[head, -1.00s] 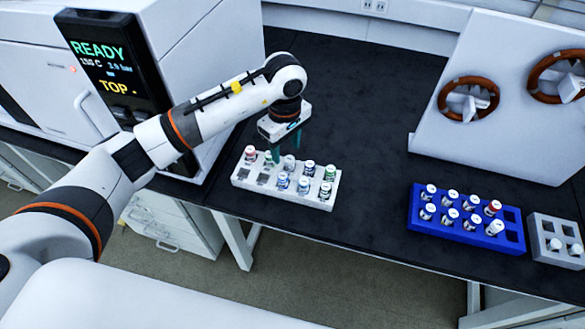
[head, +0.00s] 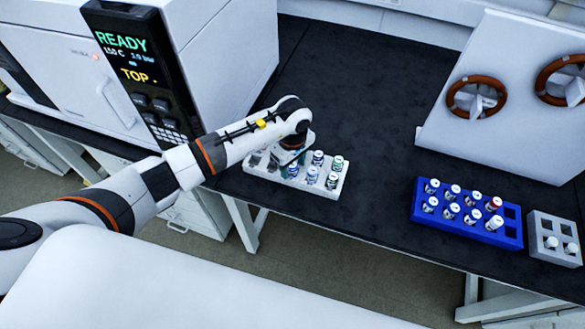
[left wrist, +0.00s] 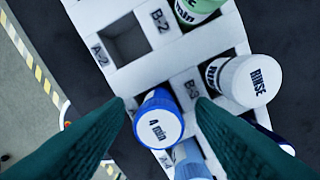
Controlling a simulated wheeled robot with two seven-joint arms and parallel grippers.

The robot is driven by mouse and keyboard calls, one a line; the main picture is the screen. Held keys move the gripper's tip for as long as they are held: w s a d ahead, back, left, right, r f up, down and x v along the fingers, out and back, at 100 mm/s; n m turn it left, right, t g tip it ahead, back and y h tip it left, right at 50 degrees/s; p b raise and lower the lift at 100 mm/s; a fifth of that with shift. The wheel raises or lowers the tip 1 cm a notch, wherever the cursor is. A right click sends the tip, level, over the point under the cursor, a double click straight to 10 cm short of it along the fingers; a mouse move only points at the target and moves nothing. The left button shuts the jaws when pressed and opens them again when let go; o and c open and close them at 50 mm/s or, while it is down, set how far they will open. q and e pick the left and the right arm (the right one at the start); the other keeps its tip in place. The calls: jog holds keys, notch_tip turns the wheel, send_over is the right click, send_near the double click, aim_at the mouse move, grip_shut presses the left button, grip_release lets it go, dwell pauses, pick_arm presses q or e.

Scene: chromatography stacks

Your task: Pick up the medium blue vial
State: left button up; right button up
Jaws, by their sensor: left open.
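A white rack (head: 250,169) on the black bench holds several capped vials. In the left wrist view, a vial with a white lid reading "4 min" and a medium blue side (left wrist: 158,118) sits in the rack (left wrist: 88,42). My left gripper (left wrist: 160,100) is open, with one green finger on each side of this vial; I cannot tell whether they touch it. A paler blue vial (left wrist: 190,160) sits just below it in the picture. In the head view my left gripper (head: 290,160) is low over the rack and hides part of it. My right gripper is not in view.
Beside the blue vial are a white "RINSE" vial (left wrist: 245,82) and a green vial (left wrist: 197,8). Slot A-2 (left wrist: 128,44) is empty. A blue rack (head: 418,213) and a grey rack (head: 537,250) stand to the right. A white instrument (head: 215,60) stands behind my left arm.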

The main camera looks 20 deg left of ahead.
pick_arm(q)
jog(key=c, duration=1)
jog(key=shift+c, duration=0.3)
jog(key=shift+r, duration=0.1)
